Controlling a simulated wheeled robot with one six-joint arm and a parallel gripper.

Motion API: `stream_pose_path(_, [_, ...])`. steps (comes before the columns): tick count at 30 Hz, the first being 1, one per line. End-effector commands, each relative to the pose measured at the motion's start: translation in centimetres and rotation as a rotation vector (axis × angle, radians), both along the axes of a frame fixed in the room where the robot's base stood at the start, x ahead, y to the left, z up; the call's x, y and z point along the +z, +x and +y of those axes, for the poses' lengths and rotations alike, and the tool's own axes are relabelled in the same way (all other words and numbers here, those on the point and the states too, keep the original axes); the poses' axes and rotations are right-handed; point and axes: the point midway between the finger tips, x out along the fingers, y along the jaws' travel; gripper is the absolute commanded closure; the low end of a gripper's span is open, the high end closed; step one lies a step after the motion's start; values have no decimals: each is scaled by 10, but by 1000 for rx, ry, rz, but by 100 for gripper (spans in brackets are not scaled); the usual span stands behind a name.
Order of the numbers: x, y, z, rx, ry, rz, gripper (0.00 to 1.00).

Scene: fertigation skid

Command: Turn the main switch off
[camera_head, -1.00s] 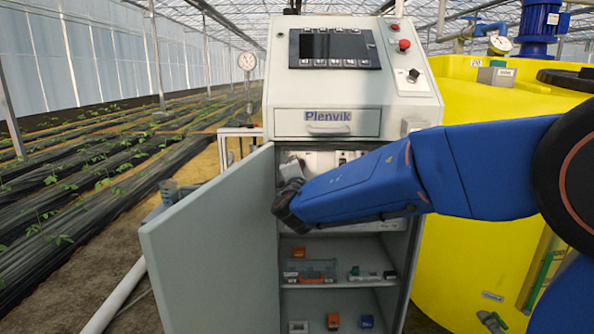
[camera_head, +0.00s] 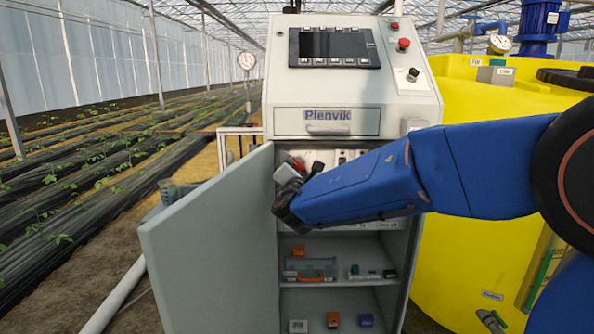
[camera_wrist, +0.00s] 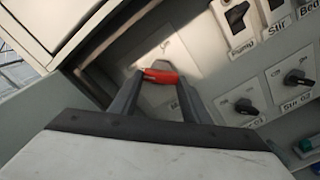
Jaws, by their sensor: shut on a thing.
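The main switch has a red handle (camera_wrist: 161,76) on a pale plate (camera_wrist: 172,48) inside the open cabinet. In the wrist view the handle lies roughly crosswise between my two fingertips. My gripper (camera_wrist: 158,80) is shut on this handle. In the head view my gripper (camera_head: 288,172) reaches into the upper part of the cabinet from the right. A bit of the red handle (camera_head: 299,163) shows beside it there. The writing on the switch plate is too small and partly covered to read.
The cabinet door (camera_head: 205,245) stands open on the left, close to my gripper. Black rotary knobs (camera_wrist: 245,106) and rocker switches (camera_wrist: 236,14) sit to the right of the main switch. A shelf (camera_head: 335,284) with small items is below. A yellow tank (camera_head: 465,245) stands on the right.

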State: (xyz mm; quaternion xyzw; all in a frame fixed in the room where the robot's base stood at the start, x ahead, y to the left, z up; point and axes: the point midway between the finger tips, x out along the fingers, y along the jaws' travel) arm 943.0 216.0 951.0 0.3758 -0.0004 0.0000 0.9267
Motion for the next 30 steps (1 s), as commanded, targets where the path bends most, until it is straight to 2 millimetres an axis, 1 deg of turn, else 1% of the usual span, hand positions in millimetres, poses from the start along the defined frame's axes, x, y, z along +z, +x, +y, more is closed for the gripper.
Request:
stream_pose_path(1, [-2, 0, 1, 2, -3, 4, 80])
stream_pose_path(8, [-3, -1, 1, 3, -2, 4, 80])
stream_pose_path(9, [-3, -1, 1, 3, -2, 4, 48])
stream_pose_path(10, [-3, 0, 1, 3, -2, 4, 41])
stream_pose_path(11, [-2, 0, 1, 2, -2, 4, 39])
stream_pose_path(19, [-1, -1, 0, 1, -1, 2, 39])
stream_pose_path(22, [-1, -5, 1, 1, 0, 1, 39])
stream_pose_path(26, [-1, -19, 1, 3, 0, 1, 39])
stream_pose_path(30, [0, -46, 1, 4, 1, 1, 39])
